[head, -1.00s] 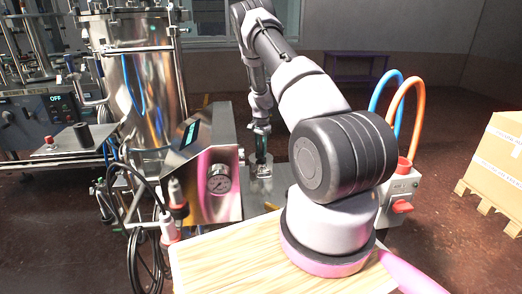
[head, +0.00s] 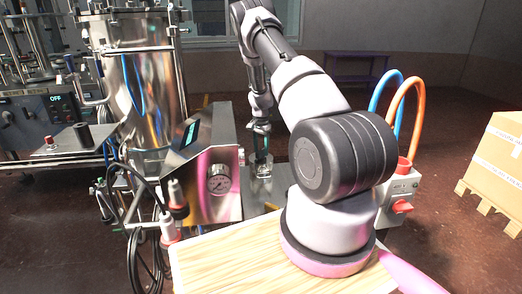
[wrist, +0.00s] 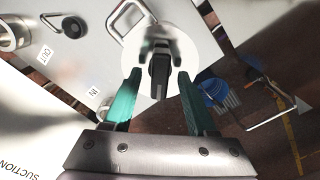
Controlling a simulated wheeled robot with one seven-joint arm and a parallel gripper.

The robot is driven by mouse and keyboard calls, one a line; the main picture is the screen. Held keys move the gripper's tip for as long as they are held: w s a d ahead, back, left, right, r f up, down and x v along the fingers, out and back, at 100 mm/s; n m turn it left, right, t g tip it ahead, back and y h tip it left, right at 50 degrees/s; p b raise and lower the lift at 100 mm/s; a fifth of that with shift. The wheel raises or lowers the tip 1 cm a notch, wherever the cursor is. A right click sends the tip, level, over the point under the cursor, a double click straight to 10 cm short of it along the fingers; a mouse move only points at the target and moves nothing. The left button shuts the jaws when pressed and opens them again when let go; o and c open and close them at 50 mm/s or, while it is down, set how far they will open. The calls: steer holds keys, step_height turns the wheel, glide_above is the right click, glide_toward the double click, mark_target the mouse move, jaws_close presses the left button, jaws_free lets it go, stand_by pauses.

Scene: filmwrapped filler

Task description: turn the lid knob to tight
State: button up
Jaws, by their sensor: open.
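In the wrist view a dark grey lid knob (wrist: 160,72) with a narrow upright grip stands over a pale round disc (wrist: 188,45). My gripper (wrist: 159,78) has its two teal fingers apart, one on each side of the knob's grip. Gaps show between the fingers and the grip, so they do not appear to touch it. In the head view my gripper (head: 262,150) hangs low behind the steel gauge box, over a small metal fitting (head: 262,170). The knob itself is too small to make out there. I cannot read any tight mark.
In the wrist view a bent metal handle (wrist: 128,18) is close beyond the knob, and a black cap (wrist: 72,27) lies left. In the head view the gauge box (head: 208,185) stands left of my gripper, and orange and blue hoses (head: 412,112) rise at right.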

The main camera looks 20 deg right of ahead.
step_height(320, 180, up, 10)
steer(key=shift+r, duration=0.25)
stand_by(0.4)
step_height(320, 180, up, 14)
steer(key=n+t+y, duration=0.1)
steer(key=t, duration=0.1)
glide_above(261, 150)
steer(key=s+a, duration=0.3)
steer(key=a, duration=0.2)
steer(key=s+a+r+n+t, duration=0.1)
steer(key=s+a+r, duration=0.2)
steer(key=s+r, duration=0.3)
steer(key=s+a+r+n+t, duration=0.1)
steer(key=s+a+r, duration=0.2)
steer(key=r, duration=0.5)
steer(key=s+a+r+n+t, duration=0.1)
steer(key=s+a+r+n, duration=0.1)
steer(key=s, duration=1)
steer(key=s+a+r+n+t+y, duration=0.1)
steer(key=s+a+r, duration=0.4)
steer(key=s, duration=0.7)
steer(key=shift+s+a+r+n+t, duration=0.3)
steer(key=shift+r+n+t, duration=0.35)
steer(key=shift+n, duration=0.45)
